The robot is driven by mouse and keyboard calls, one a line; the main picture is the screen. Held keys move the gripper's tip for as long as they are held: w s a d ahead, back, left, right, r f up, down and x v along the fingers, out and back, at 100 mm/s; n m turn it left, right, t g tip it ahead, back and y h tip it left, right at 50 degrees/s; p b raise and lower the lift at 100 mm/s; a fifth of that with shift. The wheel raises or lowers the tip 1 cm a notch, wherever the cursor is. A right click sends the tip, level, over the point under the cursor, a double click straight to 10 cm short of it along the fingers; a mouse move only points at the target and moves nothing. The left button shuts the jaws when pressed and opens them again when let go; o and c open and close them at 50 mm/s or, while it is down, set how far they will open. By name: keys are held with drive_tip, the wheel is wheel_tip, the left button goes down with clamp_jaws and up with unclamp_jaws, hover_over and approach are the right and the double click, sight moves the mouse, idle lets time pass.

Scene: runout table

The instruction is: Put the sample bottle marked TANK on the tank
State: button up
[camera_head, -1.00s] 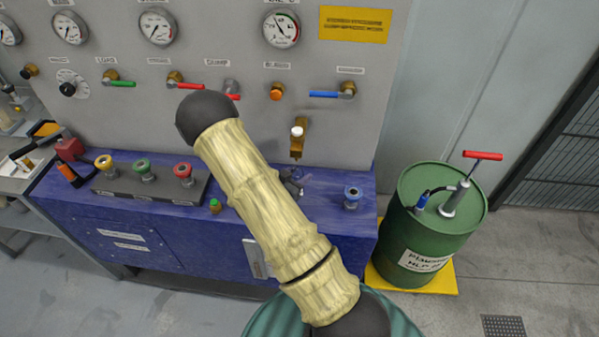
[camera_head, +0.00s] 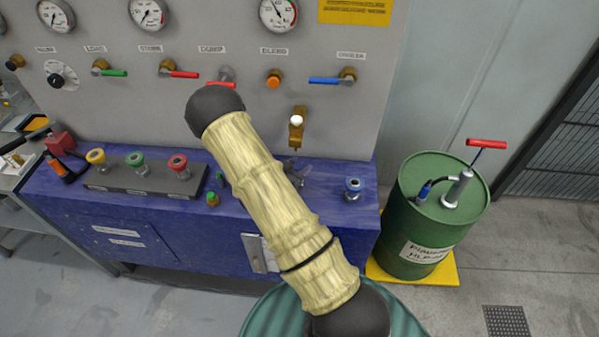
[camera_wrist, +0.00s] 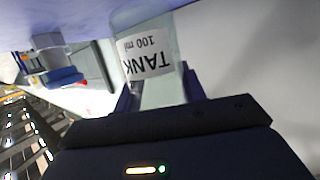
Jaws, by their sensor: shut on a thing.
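The sample bottle (camera_wrist: 150,55) shows close up in the wrist view, clear with a white label reading "TANK 100 ml", upside down in the picture. My gripper (camera_wrist: 160,92) is shut on it, one finger on each side. In the head view my arm hides the bottle and most of the gripper; only dark gripper parts show beside the arm, above the blue box. This long blue box (camera_head: 180,235) with a flat top stands under the gauge panel; it may be the tank, but I read no such marking on it.
A rack (camera_head: 135,180) on the blue top holds yellow-, green- and red-capped bottles. A small green-capped item (camera_head: 212,199) and a blue-topped jar (camera_head: 353,188) stand apart. A brass tap (camera_head: 296,130) juts from the panel. A green drum (camera_head: 435,215) with a red-handled pump stands right.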

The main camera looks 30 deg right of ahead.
wheel_tip(320, 180, down, 2)
drive_tip(key=shift+w+f+b, duration=0.1)
drive_tip(key=shift+f+b, duration=0.05)
drive_tip(key=shift+b, duration=0.2)
drive_tip(key=shift+w+d+f, duration=0.15)
drive_tip(key=shift+w+d, duration=0.1)
drive_tip(key=shift+d, duration=0.15)
drive_tip(key=o, duration=1.1)
drive_tip(key=shift+w+a, duration=0.1)
drive_tip(key=shift+a, duration=0.1)
drive_tip(key=shift+a, duration=0.4)
drive_tip(key=b+v, duration=0.1)
drive_tip(key=v, duration=0.4)
drive_tip(key=b+v, duration=0.1)
drive_tip(key=v, duration=0.5)
drive_tip(key=shift+s+r, duration=0.25)
drive_tip(key=shift+s, duration=0.05)
